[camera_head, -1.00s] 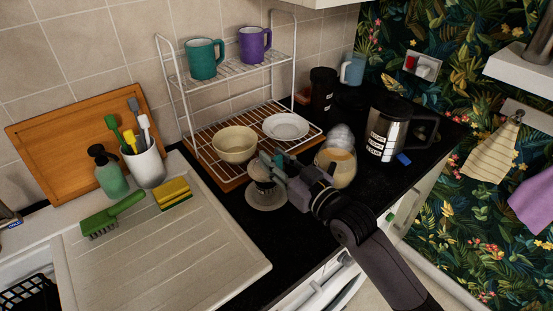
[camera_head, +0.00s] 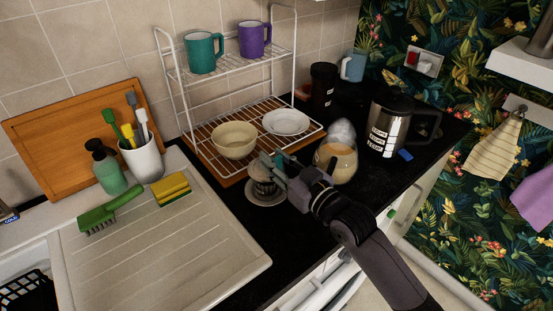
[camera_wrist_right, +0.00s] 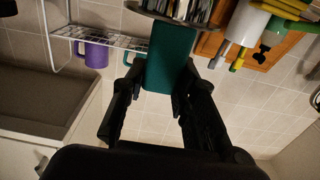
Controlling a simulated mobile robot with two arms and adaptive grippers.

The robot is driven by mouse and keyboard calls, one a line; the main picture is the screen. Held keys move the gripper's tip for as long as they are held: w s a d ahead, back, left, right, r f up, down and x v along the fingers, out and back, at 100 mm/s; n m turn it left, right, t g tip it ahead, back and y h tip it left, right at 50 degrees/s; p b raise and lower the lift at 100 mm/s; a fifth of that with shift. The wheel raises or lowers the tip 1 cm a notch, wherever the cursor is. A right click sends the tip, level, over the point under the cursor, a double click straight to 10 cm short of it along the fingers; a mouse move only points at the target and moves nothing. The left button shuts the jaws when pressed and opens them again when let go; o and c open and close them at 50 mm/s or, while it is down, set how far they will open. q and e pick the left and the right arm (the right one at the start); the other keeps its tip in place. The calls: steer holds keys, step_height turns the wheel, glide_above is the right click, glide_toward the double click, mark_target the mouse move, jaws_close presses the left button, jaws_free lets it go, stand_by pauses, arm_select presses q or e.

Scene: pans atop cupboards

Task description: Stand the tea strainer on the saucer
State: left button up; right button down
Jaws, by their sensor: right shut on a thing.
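The tea strainer (camera_head: 264,187) is a small ribbed, dark and light round basket, directly over the pale saucer (camera_head: 281,198). Its base looks at or very near the saucer's middle; I cannot tell whether they touch. It looks roughly upright. My right gripper (camera_head: 279,168) is shut on the strainer's teal handle, just right of the basket. In the right wrist view the teal handle (camera_wrist_right: 170,57) sits between my fingers (camera_wrist_right: 158,88), and the strainer's rim and ribbed basket (camera_wrist_right: 188,10) are cut off at the top edge. My left gripper is not in view.
A wire rack (camera_head: 203,163) with a bowl (camera_head: 235,140) and plate (camera_head: 286,122) stands behind the saucer. A glass jar (camera_head: 338,165) is close to the right of my gripper, with a metal kettle (camera_head: 387,122) beyond. The draining board (camera_head: 175,245) lies left. Dark counter in front is clear.

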steer(key=shift+f, duration=0.55)
steer(key=c, duration=1.2)
jaws_free()
steer(key=v, duration=1.2)
